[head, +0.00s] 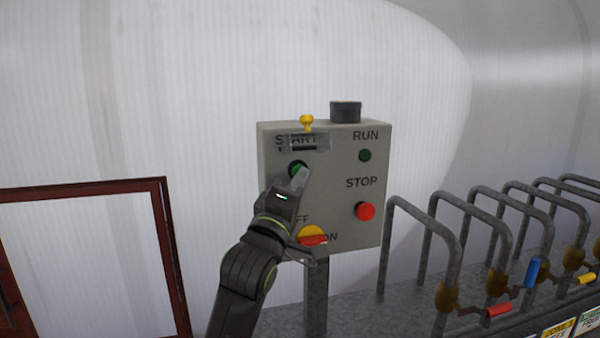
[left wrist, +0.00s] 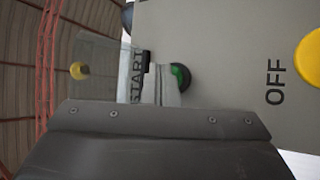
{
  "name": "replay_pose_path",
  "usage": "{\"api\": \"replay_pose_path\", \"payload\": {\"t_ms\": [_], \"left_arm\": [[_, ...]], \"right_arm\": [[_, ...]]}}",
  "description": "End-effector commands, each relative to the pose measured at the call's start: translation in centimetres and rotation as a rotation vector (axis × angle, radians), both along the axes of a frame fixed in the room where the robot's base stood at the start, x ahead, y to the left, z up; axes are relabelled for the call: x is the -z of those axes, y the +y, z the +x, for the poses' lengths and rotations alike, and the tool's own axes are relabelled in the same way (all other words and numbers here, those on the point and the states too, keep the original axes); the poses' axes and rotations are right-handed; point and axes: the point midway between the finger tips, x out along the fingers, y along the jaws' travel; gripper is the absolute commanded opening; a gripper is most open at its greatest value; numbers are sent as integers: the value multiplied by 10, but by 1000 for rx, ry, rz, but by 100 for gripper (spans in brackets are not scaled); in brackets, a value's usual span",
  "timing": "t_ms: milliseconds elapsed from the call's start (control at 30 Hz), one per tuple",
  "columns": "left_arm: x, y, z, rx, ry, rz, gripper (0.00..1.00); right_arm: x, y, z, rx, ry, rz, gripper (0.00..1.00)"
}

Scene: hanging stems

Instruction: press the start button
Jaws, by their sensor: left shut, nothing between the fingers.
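The grey control box (head: 330,215) stands on a post. Its green start button (head: 297,166) is at the upper left, below the START label. The green button (left wrist: 180,77) also shows in the left wrist view, partly hidden by my fingers. A clear cover (head: 308,142) with a yellow knob (head: 307,122) is swung up above the button, over the label. My left gripper (head: 301,177) is shut and empty, its fingertips at the lower right edge of the button. I cannot tell if they touch it. My right gripper is out of view.
The box also carries a dark green RUN lamp (head: 364,155), a red STOP button (head: 365,211) and a yellow and red OFF/ON switch (head: 312,235), close to my left gripper. Bent metal pipes (head: 455,240) with coloured valve handles stand at the right.

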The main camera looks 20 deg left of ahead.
Motion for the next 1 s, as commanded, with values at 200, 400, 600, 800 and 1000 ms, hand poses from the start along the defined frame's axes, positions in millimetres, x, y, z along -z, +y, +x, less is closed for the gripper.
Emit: {"api": "replay_pose_path", "payload": {"t_ms": [200,400,600,800,1000], "left_arm": [[0,0,0,0,0,0,0],[0,0,0,0,0,0,0],[-1,1,2,0,1,0,0],[-1,5,7,-1,2,0,0],[0,5,7,0,1,0,0]], "right_arm": [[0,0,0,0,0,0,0],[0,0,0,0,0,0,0],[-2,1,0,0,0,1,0],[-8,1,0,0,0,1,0],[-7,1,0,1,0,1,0]]}}
